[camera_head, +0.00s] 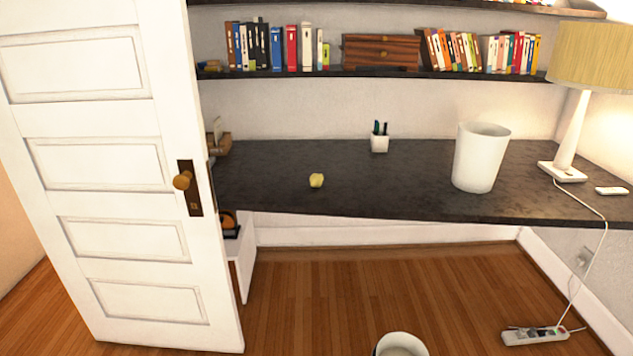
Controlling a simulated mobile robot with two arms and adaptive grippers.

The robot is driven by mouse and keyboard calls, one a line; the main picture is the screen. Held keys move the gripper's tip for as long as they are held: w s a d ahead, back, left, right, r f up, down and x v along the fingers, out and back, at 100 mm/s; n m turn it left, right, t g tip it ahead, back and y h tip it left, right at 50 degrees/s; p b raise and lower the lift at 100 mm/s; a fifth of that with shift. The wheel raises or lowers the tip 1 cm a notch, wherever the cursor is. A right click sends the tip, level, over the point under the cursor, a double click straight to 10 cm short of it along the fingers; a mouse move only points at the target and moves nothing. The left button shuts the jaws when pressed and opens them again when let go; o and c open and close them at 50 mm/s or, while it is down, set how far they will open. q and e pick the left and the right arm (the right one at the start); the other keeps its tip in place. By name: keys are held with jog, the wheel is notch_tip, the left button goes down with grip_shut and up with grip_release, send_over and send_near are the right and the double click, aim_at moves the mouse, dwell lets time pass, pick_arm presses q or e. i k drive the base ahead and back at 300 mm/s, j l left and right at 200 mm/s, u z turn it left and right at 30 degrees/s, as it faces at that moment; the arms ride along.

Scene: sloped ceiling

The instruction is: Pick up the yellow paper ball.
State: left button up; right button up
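A small crumpled yellow paper ball (316,181) lies on the dark desk top (390,190), left of the middle and near the front edge. Nothing touches it. Neither of my grippers shows in the head view.
A white bin (482,157) stands on the desk at the right, beside a lamp (571,120). A white pen cup (379,142) is at the back. A white door (110,170) stands at the left. A white container (400,345) and a power strip (535,335) are on the wooden floor.

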aim_at(315, 179)
jog(key=i+j, duration=0.2)
jog(key=j, duration=0.15)
jog(key=i+j+z, duration=0.1)
jog(key=j, duration=0.2)
jog(key=i+j+z, duration=0.1)
jog(key=j, duration=0.25)
jog(key=i, duration=0.1)
